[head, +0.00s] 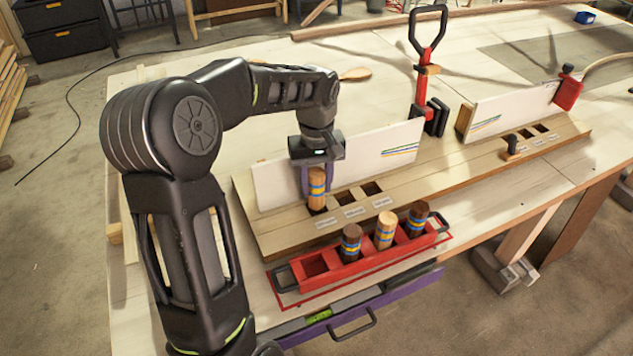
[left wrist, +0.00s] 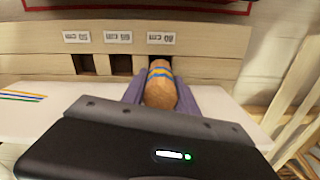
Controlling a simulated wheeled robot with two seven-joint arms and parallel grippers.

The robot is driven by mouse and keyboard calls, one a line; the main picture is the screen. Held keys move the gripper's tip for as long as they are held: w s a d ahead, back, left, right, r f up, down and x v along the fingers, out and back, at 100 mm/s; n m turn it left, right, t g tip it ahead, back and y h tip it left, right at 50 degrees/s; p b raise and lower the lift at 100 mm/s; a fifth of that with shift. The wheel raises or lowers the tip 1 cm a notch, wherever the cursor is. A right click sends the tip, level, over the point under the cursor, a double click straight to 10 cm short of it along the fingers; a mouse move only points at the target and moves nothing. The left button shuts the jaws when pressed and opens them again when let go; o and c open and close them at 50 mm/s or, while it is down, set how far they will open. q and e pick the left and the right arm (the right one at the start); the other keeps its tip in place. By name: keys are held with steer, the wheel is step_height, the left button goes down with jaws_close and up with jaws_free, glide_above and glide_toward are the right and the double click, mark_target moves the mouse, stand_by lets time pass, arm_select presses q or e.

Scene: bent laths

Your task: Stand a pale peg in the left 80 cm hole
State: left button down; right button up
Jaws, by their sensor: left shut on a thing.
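My left gripper (head: 317,188) is shut on a pale peg (head: 316,190) with blue and yellow bands. The peg is upright at the leftmost hole of the left wooden board (head: 285,238). In the left wrist view the same peg (left wrist: 160,88) stands between the fingers, right beside the label reading 80 cm (left wrist: 161,38). Its lower end is at that hole; how deep it sits I cannot tell. The two other holes of this group (head: 372,189) are empty. Another pale peg (head: 385,230) stands in the red tray (head: 305,285). My right gripper is not in view.
Two dark pegs (head: 350,243) also stand in the tray; its leftmost slot is empty. A white panel (head: 270,187) rises close behind the holes. A red clamp (head: 424,60) stands behind.

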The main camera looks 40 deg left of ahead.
arm_select(q)
steer(key=shift+f+b, duration=0.45)
steer(key=shift+f, duration=0.25)
steer(key=c, duration=0.9)
jaws_free()
steer(key=shift+o, duration=0.2)
steer(key=shift+r+p, duration=0.35)
steer(key=shift+r, duration=0.05)
steer(key=shift+r+p, duration=3.05)
steer(key=shift+r, duration=1.15)
